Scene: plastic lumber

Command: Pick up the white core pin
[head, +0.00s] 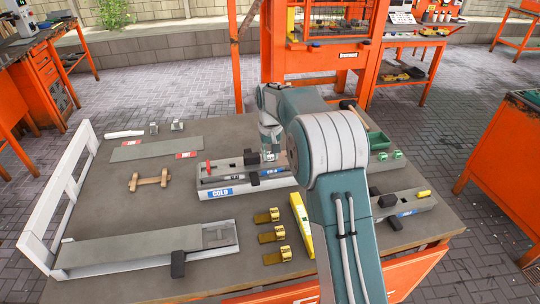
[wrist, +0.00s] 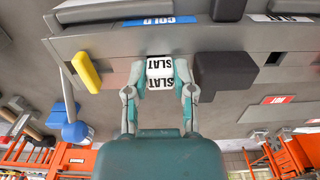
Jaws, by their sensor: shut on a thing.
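My gripper (wrist: 159,95) is shut on a white block-like piece (wrist: 160,72) with black SLAT lettering, which I take to be the white core pin. The fingers are on its left and right sides. It is against the near side of a long grey mold (wrist: 250,45) in the wrist view; I cannot tell whether it touches the mold. In the head view my gripper (head: 270,151) is low over the COLD-labelled molds (head: 245,186) at the middle of the table, and the held piece is mostly hidden there.
A black block (wrist: 222,76) is close right of my fingers in the wrist view. A yellow pin (wrist: 87,72) and a blue mallet head (wrist: 76,132) are to the left. In the head view, yellow clamps (head: 272,236) and a yellow bar (head: 301,224) lie in front.

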